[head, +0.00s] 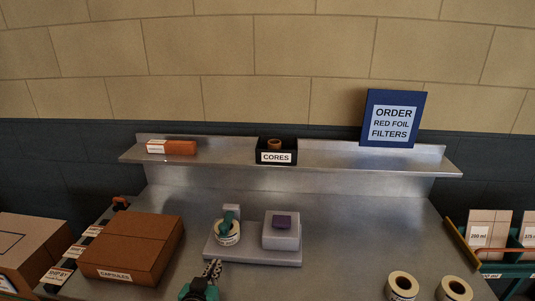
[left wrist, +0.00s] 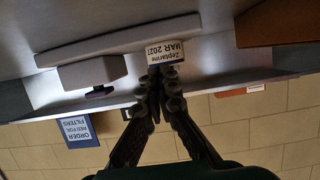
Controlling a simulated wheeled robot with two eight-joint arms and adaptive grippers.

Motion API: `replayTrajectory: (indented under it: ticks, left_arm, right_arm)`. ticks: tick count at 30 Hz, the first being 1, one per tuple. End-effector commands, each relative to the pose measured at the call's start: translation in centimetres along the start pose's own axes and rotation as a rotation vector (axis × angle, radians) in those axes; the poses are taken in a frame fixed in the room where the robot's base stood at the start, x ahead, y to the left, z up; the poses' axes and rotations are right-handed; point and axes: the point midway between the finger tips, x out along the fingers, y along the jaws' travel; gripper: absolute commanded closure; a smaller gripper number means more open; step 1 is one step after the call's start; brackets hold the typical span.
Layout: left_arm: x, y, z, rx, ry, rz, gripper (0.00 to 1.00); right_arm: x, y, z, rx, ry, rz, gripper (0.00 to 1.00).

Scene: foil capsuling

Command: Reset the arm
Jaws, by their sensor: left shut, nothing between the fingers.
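My left gripper (head: 213,265) comes up from the bottom of the head view, in front of a grey two-part stand (head: 252,255) on the metal bench. Its fingers are together and hold nothing. In the left wrist view, which is upside down, the closed fingertips (left wrist: 158,72) overlap the lower edge of a roll with a printed label (left wrist: 168,54). I cannot tell whether they touch it. In the head view this white roll (head: 228,238) sits on the stand's left part with a teal piece on it. My right gripper is not in view.
A brown CAPSULES box (head: 135,243) lies left of the stand; two label rolls (head: 402,285) stand at front right. The raised shelf holds a CORES bin (head: 276,156), an orange box (head: 172,147) and a blue ORDER sign (head: 392,118).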

Motion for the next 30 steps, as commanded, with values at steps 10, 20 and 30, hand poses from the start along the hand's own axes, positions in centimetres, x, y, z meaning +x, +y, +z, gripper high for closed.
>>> replayTrajectory:
  ticks: [10, 20, 30]
  left_arm:
    - [-8.9, 0.7, 4.6, -0.009, -0.45, -0.004, 1.0]
    - [-14.5, 0.1, 6.8, -0.019, -0.632, -0.042, 1.0]
    - [-14.5, 0.1, 6.8, -0.019, -0.633, -0.042, 1.0]
  right_arm:
    - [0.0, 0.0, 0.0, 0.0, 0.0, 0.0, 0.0]
    - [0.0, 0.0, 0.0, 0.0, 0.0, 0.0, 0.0]
    - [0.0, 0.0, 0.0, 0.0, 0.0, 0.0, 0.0]
